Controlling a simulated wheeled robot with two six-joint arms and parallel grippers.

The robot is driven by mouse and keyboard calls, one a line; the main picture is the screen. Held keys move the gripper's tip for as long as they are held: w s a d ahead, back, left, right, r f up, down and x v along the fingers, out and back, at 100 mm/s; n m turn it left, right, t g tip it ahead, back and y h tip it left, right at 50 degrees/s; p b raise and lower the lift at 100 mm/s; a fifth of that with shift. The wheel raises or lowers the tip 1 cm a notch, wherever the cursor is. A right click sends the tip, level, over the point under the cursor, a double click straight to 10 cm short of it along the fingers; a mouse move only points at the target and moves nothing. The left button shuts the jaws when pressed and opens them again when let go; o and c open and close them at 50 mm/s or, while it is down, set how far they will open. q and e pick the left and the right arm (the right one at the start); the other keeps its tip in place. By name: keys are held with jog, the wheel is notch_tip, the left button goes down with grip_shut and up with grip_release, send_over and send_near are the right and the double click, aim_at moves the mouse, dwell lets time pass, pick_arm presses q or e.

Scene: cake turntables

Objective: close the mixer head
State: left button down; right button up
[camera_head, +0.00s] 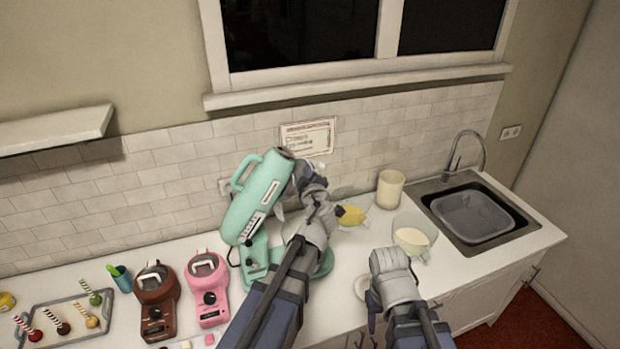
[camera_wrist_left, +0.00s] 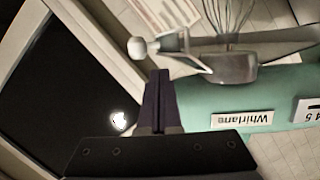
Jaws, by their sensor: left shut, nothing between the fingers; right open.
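The mint-green stand mixer (camera_head: 262,200) stands on the counter with its head tilted up and back. Its head also shows in the left wrist view (camera_wrist_left: 270,95), with a name plate and a whisk attachment (camera_wrist_left: 228,18). My left gripper (camera_head: 306,180) is at the upper right side of the raised head. In the left wrist view its fingers (camera_wrist_left: 160,80) are shut together and empty, close beside the head; contact cannot be told. My right gripper (camera_head: 390,265) is open and low over the counter, right of the mixer; its fingertips are hard to make out.
Brown (camera_head: 157,290) and pink (camera_head: 207,285) machines stand left of the mixer, with a tray (camera_head: 40,318) of treats farther left. A bowl (camera_head: 412,238), a cream canister (camera_head: 390,188) and the sink (camera_head: 472,215) are to the right. The window sill (camera_head: 360,88) is above.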

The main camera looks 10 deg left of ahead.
pick_arm(q)
jog(key=x, duration=0.4)
jog(key=shift+w+a, duration=0.15)
jog(key=shift+w, duration=0.25)
jog(key=w+d+f+m+b, duration=0.2)
jog(key=d+f+b, duration=0.1)
jog(key=f+b, duration=0.5)
jog(key=w+d+f+m+g+y+b, duration=0.1)
jog(key=d+f+m+b, duration=0.2)
jog(key=f+b, duration=0.5)
jog(key=w+d+f+m+g+b, duration=0.1)
jog(key=w+d+f+m+b, duration=0.1)
jog(key=f+b, duration=0.6)
notch_tip(320, 180, down, 2)
jog(key=shift+w+d+f+m+y, duration=0.1)
jog(key=shift+w+d+m+y, duration=0.3)
jog(key=shift+d+m, duration=0.1)
jog(key=shift+s, duration=0.15)
